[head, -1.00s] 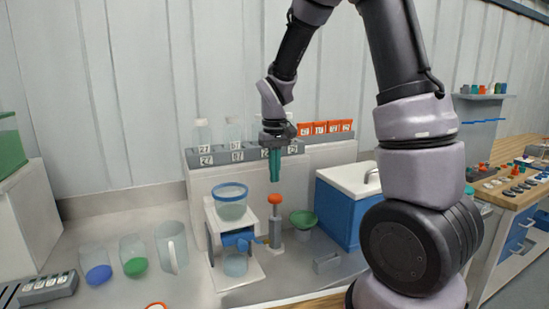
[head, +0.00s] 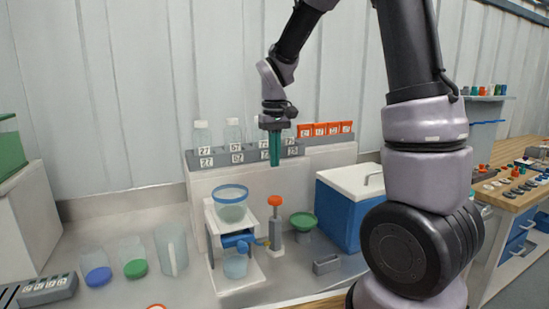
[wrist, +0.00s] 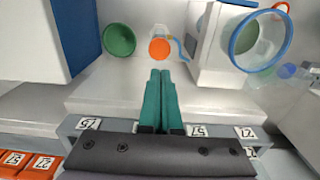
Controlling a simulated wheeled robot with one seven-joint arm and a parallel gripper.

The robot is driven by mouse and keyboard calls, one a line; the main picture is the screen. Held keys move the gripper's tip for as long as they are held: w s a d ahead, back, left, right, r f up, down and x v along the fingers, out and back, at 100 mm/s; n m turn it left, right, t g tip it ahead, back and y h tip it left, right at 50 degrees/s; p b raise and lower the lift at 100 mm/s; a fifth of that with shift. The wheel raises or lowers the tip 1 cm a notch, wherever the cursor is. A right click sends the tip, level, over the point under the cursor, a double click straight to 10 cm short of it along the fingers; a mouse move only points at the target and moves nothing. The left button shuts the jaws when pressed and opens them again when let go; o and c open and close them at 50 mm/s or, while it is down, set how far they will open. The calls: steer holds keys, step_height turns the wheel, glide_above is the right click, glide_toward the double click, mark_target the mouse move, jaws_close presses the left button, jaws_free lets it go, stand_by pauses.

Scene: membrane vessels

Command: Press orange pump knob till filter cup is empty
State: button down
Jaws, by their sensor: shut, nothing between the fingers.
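The orange pump knob (head: 275,201) tops an upright grey pump (head: 275,231) on the bench; in the wrist view the knob (wrist: 159,48) lies just beyond my fingertips. The filter cup (head: 231,206), clear with a blue rim, sits on a white stand (head: 216,232) left of the pump. It looks greenish inside; its liquid level is unclear. A blue valve part (head: 239,240) and a small clear cup (head: 236,267) are under it. My gripper (head: 274,163) has green fingers, shut and empty, pointing down above the knob and apart from it.
A green funnel (head: 303,221) and a blue cooler with white lid (head: 344,206) stand right of the pump. Behind is a rack (head: 215,158) of numbered bottles and orange-topped items. A pitcher (head: 171,250) and capped jars stand at left. A small grey block (head: 326,265) lies in front.

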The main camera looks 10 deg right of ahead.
step_height(320, 180, up, 4)
glide_above(276, 198)
steer(key=shift+r, duration=0.2)
step_height(276, 198, down, 14)
steer(key=shift+f, duration=0.1)
stand_by(0.7)
step_height(276, 198, down, 4)
steer(key=shift+f, duration=0.15)
steer(key=shift+s+f, duration=0.1)
stand_by(0.3)
